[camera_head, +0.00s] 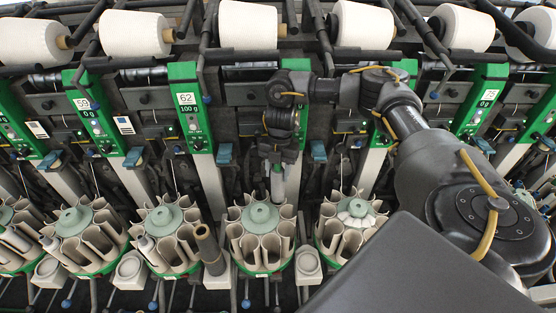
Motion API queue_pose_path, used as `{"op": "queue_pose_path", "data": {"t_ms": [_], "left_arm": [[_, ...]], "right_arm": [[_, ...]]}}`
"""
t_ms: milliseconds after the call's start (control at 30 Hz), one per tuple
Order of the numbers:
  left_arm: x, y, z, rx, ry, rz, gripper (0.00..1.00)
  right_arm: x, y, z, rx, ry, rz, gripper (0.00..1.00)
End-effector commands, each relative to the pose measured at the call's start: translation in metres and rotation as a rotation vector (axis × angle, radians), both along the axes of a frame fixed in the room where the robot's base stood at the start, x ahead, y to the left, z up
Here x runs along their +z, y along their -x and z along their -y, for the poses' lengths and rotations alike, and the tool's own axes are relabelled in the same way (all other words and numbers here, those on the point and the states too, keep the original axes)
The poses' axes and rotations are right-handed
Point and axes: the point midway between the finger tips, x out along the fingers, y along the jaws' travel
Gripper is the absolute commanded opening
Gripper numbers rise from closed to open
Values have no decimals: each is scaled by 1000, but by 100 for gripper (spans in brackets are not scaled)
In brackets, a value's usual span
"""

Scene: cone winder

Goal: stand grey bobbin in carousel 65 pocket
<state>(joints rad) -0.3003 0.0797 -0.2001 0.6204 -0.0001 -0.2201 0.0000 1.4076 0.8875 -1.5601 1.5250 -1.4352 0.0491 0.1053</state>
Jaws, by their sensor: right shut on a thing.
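My right gripper (279,158) reaches in from the right and points down over the middle carousel (262,256). It is shut on the grey bobbin (278,187), which hangs upright below the fingers. The bobbin's lower end is at the back of this carousel, close to its green hub; I cannot tell whether it is inside a pocket. The carousel has a ring of cream pocket walls on a green base. The number plate above it is hidden by my arm. My left gripper is not in view.
Similar carousels stand left (170,262) and right (349,236); the right one holds pale pieces around its hub. A brown tube (209,248) stands beside the left one. Green panels numbered 59 (82,103) and 62 (186,99) and white yarn cones (247,25) are behind.

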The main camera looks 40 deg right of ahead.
Motion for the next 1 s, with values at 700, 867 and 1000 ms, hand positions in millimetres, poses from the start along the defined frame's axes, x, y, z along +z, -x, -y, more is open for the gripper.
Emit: {"op": "queue_pose_path", "data": {"t_ms": [700, 867, 1000], "left_arm": [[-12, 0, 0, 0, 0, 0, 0], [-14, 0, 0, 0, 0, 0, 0], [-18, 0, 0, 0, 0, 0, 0]], "right_arm": [[-23, 0, 0, 1, -1, 1, 25], [-26, 0, 0, 1, 0, 0, 25], [-34, 0, 0, 1, 0, 0, 25]]}}
